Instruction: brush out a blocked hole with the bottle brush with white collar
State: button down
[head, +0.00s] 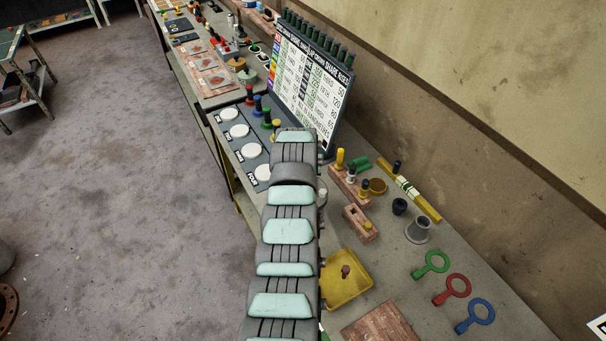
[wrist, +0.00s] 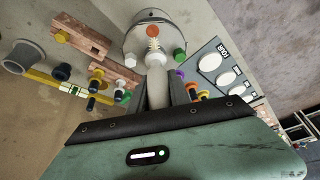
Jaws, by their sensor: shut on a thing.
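In the wrist view my gripper (wrist: 156,95) is shut on the thick pale handle of the bottle brush (wrist: 155,59), which points away from me. The bristled end lies over a round grey drum-like fixture (wrist: 134,38). I cannot tell whether the bristles are in a hole or just above it. A white plug (wrist: 127,58) and a green plug (wrist: 180,54) sit at the fixture's near edge.
Wooden blocks (head: 360,223) with pegs, a yellow bar (head: 425,204), a grey flanged cup (head: 418,231) and a yellow tray (head: 352,288) stand right of my arm. A board with white discs (head: 239,131) lies left, beside coloured pegs. A tall sign (head: 313,85) stands behind.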

jog(key=shift+f+b, duration=2.2)
jog(key=shift+f, duration=2)
jog(key=shift+s+f, duration=0.1)
jog(key=shift+f, duration=0.05)
jog(key=shift+f, duration=0.2)
jog(key=shift+s+a+f+b, duration=0.1)
jog(key=shift+s+f+b, duration=0.15)
jog(key=shift+f+b, duration=0.25)
jog(key=shift+s+f, duration=0.1)
jog(key=shift+f, duration=0.15)
jog(key=shift+w+r+p, duration=0.2)
jog(key=shift+r+p, duration=0.2)
jog(key=shift+r, duration=0.4)
jog(key=shift+w+r+p, duration=0.2)
jog(key=shift+r+p, duration=0.15)
jog(key=shift+r, duration=0.45)
jog(key=shift+r, duration=0.1)
